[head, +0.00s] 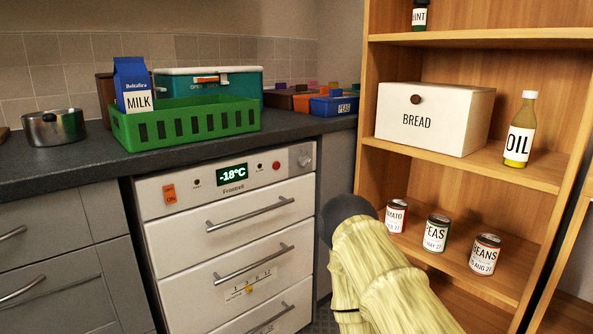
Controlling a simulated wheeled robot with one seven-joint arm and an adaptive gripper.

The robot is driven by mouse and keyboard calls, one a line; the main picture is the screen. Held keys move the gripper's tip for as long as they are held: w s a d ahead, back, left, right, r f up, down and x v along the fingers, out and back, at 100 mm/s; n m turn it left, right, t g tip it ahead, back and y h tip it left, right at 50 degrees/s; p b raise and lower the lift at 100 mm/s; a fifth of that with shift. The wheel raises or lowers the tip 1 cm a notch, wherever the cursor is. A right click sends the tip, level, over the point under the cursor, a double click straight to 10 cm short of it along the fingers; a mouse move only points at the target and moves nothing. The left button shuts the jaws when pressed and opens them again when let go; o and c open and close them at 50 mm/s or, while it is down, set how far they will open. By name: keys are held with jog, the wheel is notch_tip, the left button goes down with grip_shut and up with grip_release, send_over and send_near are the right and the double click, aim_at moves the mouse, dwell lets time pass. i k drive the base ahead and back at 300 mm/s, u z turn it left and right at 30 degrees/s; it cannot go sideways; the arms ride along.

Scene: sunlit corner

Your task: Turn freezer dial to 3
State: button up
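The white freezer (228,235) stands under the dark counter. Its front panel has a green-lit display (232,174) reading -18°C. A small grey round dial (304,160) sits at the panel's right end; its markings and pointer are too small to read. My arm in a pale yellow sleeve, with a dark rounded part at its upper end, rises from the lower right, just right of the freezer front and below the dial. It looks apart from the dial. I see no gripper fingers.
An orange switch (170,194) and a red button (276,165) share the panel. Drawer handles (250,213) stick out below, with a yellow slider (250,289) on a scale. A wooden shelf (470,168) with cans, oil and a bread box stands right. A green crate (185,125) sits on the counter.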

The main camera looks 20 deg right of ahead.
aim_at(303, 161)
jog(key=u, duration=0.5)
jog(key=k, duration=1.1)
jog(key=z, duration=0.2)
jog(key=i, duration=0.65)
jog(key=z, duration=0.8)
jog(key=i, duration=0.95)
jog(key=u, duration=0.15)
